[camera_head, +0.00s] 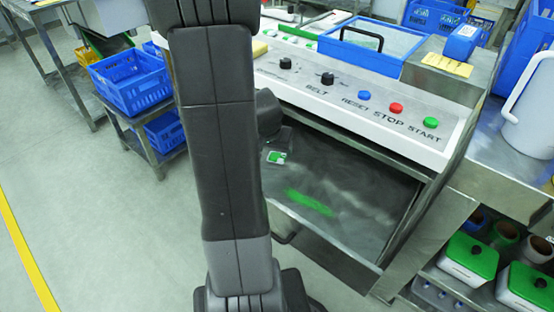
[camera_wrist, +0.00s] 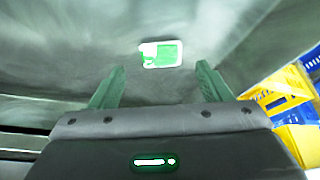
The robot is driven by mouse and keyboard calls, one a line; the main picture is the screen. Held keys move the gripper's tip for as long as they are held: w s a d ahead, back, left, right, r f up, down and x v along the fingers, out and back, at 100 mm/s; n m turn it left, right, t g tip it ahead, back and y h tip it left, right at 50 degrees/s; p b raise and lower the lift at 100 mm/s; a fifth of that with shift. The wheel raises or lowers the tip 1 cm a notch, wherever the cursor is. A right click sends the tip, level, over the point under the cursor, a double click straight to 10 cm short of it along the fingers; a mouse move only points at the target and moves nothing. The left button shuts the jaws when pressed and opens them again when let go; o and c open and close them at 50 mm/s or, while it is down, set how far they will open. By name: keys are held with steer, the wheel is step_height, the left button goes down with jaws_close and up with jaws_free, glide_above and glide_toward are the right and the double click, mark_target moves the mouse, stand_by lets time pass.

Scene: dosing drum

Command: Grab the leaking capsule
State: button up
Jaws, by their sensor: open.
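The capsule (camera_head: 276,157), a small white-rimmed piece with a green face, lies on the grey metal tray (camera_head: 365,190) under the control panel. A bright green smear (camera_head: 310,203) marks the tray nearer its front edge, apart from the capsule. In the wrist view the capsule (camera_wrist: 162,54) lies beyond my gripper (camera_wrist: 161,70), roughly centred between the two green fingers. The fingers are open and apart, with nothing between them.
The control panel (camera_head: 350,90) with its knobs and coloured buttons overhangs the tray's back. Metal side walls bound the tray. Blue crates (camera_head: 130,80) stand on a rack at left; green-lidded containers (camera_head: 468,259) sit on a shelf at lower right. Yellow and blue bins (camera_wrist: 285,95) show in the wrist view.

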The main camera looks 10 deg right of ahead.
mark_target(277, 156)
steer(key=shift+w+f, duration=0.2)
steer(key=shift+f, duration=0.25)
steer(key=x, duration=0.2)
steer(key=b+x, duration=0.1)
steer(key=x, duration=0.1)
steer(key=shift+w+d, duration=0.15)
steer(key=shift+w, duration=0.15)
steer(key=c, duration=1.1)
